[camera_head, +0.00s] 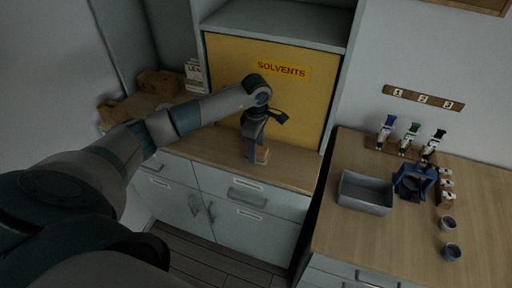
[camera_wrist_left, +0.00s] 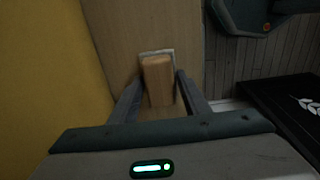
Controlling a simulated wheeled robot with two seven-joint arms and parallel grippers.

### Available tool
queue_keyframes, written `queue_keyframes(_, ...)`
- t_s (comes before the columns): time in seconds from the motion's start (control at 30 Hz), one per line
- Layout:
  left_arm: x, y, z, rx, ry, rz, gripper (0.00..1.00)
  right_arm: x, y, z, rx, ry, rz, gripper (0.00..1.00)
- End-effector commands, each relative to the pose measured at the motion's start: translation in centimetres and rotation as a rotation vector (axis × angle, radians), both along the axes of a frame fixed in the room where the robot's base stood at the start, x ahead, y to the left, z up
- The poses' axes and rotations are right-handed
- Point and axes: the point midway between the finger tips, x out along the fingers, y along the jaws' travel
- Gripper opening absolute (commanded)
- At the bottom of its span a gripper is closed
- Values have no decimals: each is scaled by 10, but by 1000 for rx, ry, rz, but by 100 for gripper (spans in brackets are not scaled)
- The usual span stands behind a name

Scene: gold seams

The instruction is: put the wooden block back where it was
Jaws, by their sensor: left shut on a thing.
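The wooden block (camera_wrist_left: 157,80) is light brown and sits between the two fingers of my left gripper (camera_wrist_left: 160,88) in the left wrist view. In the head view the block (camera_head: 262,155) shows small beside the fingers of my left gripper (camera_head: 254,158), over the wooden counter in front of the yellow panel. My left gripper is shut on the block. A pale outline (camera_wrist_left: 157,52) shows on the wood at the block's far end. I cannot tell whether the block touches the counter. My right gripper is not in view.
The yellow panel labelled SOLVENTS (camera_head: 231,87) stands close behind the gripper. The counter (camera_head: 295,175) is clear to the right.

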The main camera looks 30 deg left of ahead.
Motion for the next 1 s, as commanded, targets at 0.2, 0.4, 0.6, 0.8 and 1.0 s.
queue_keyframes(0.2,0,0,0,0,0,0,61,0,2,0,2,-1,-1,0)
queue_keyframes(0.4,0,0,0,0,0,0,61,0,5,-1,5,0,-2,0)
queue_keyframes(0.6,1,0,4,-1,-2,-1,61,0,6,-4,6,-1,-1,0)
queue_keyframes(0.8,1,0,23,0,-4,-2,61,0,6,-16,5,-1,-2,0)
queue_keyframes(1.0,2,0,56,0,-5,-1,61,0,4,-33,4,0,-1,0)
